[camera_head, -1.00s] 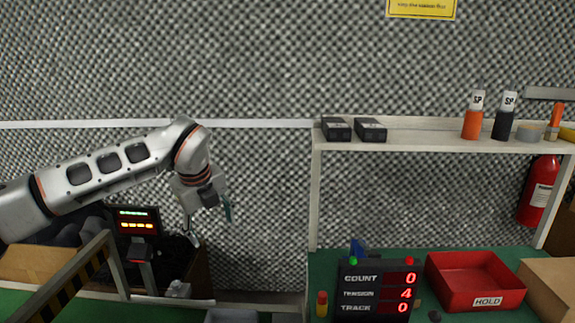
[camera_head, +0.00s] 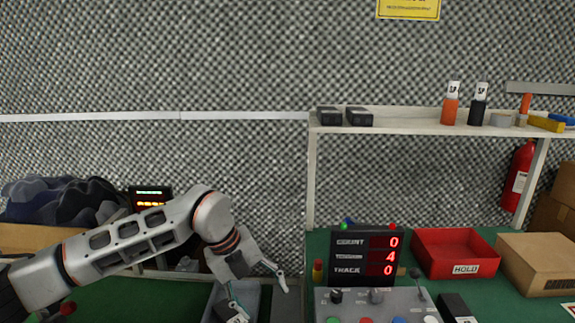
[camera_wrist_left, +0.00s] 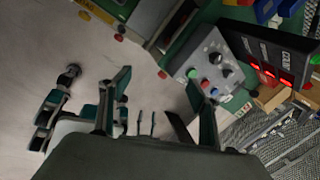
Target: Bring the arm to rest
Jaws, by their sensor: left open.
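My left arm comes in from the left in the head view and bends down at the wrist. My left gripper (camera_head: 258,295) points down over a grey bin (camera_head: 263,301) at the bottom middle. Its fingers are spread apart. In the left wrist view the two fingers (camera_wrist_left: 163,100) also stand wide apart, and I see nothing gripped between them. A dark piece with a white mark shows by the lower fingertip in the head view; I cannot tell whether they touch. My right gripper is not in view.
A control box (camera_head: 375,306) with knobs and buttons and a counter display (camera_head: 364,256) stand right of the gripper. A red HOLD tray (camera_head: 455,254) and cardboard box (camera_head: 540,263) lie farther right. A shelf (camera_head: 420,125) spans above. Foam wall (camera_head: 240,60) closes the back.

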